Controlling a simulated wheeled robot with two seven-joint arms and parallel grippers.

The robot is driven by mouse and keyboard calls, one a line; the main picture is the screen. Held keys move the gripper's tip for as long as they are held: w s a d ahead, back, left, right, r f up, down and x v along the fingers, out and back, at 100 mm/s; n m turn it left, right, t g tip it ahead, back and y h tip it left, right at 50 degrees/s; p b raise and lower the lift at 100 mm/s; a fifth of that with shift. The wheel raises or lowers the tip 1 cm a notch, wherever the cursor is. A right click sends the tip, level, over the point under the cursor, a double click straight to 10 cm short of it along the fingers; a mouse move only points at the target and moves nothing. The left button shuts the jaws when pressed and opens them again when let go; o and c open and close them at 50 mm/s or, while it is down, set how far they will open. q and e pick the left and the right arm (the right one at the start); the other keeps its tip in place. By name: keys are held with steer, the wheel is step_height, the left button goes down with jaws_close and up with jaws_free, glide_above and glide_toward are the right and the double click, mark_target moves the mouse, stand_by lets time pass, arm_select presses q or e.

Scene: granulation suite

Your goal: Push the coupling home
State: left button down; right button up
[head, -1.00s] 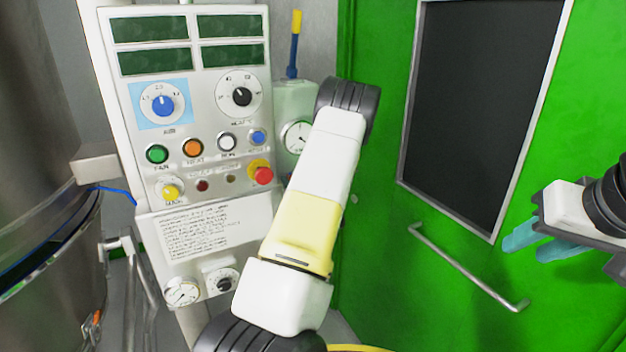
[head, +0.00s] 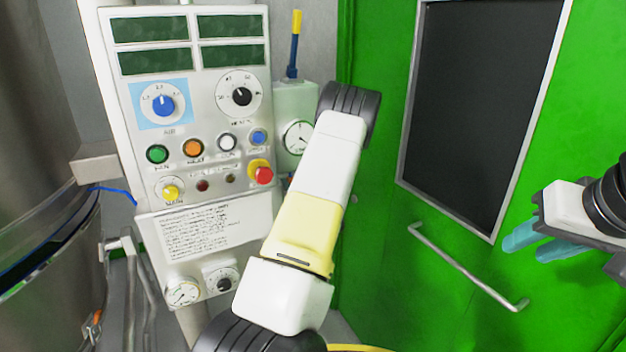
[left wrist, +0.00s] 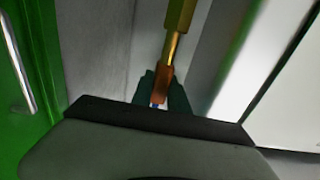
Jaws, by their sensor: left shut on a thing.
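In the left wrist view my left gripper (left wrist: 162,98) has its dark teal fingers shut around a copper-coloured end piece, which I take to be the coupling (left wrist: 163,82). A thin brass rod (left wrist: 171,48) runs up from it to a wider brass fitting (left wrist: 181,14). Whether the coupling is seated on anything is hidden by the gripper body. In the head view my left arm's white and yellow links cover the left gripper and the coupling. My right gripper (head: 525,246) is at the right edge, with its teal fingers apart and empty, in front of the green door.
A control panel (head: 200,215) with dials and buttons stands left of my arm. A small gauge (head: 299,137) and a blue-and-yellow lever (head: 294,45) are behind it. A steel vessel (head: 45,180) fills the left edge. The green door has a handle (head: 465,265).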

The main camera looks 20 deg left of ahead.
arm_select(q)
steer(key=shift+d+f, duration=0.1)
steer(key=shift+f, duration=1.75)
steer(key=c, duration=1.3)
jaws_free()
steer(key=v, duration=0.7)
steer(key=shift+s+d, duration=0.25)
steer(key=shift+s, duration=0.05)
